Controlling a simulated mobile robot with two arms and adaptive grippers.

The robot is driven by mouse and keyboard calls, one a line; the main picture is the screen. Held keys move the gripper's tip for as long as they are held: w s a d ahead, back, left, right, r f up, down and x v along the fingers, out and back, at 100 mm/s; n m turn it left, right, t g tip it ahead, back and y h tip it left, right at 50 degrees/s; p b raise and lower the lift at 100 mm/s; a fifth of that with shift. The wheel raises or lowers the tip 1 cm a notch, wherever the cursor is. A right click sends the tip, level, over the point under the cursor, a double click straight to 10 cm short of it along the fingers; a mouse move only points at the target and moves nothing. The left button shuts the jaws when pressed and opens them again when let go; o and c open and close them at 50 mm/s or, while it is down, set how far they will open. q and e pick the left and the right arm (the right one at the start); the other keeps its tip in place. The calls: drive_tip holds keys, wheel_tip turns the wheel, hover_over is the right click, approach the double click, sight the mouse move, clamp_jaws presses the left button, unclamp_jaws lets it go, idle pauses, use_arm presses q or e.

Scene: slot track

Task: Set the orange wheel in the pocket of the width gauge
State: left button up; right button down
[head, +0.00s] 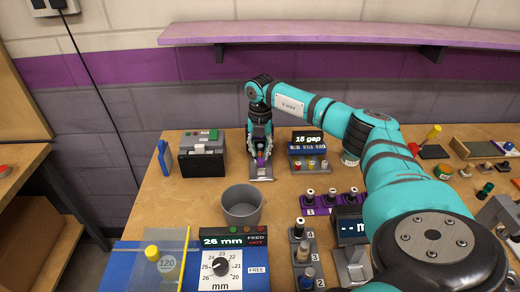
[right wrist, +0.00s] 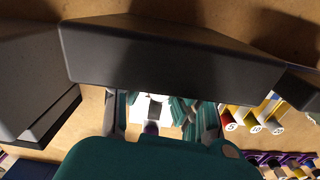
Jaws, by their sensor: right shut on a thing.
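My right gripper (head: 261,160) reaches down at the back of the bench, between the grey box and the "15 gap" stand. It is shut on a small part, mostly hidden by the fingers. A purple bit (right wrist: 151,128) shows between the fingers in the right wrist view, over a pale plate. I cannot make out an orange wheel for certain in either view. A device with a dark display (head: 352,228) and a grey holder (head: 352,266) in front may be the width gauge; my right arm partly covers it. My left gripper is not in view.
The "15 gap" stand (head: 310,139) is close right of the gripper, the grey box (head: 202,154) to its left. A grey cup (head: 242,220) stands in front. The "26 mm" dial unit (head: 222,242), purple rack (head: 341,201) and grey numbered rack (head: 308,257) are nearer.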

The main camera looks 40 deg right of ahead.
sight(260, 146)
drive_tip(key=c, duration=1)
unclamp_jaws()
drive_tip(key=shift+c, duration=0.2)
wheel_tip(260, 146, up, 12)
drive_tip(key=shift+f, duration=0.1)
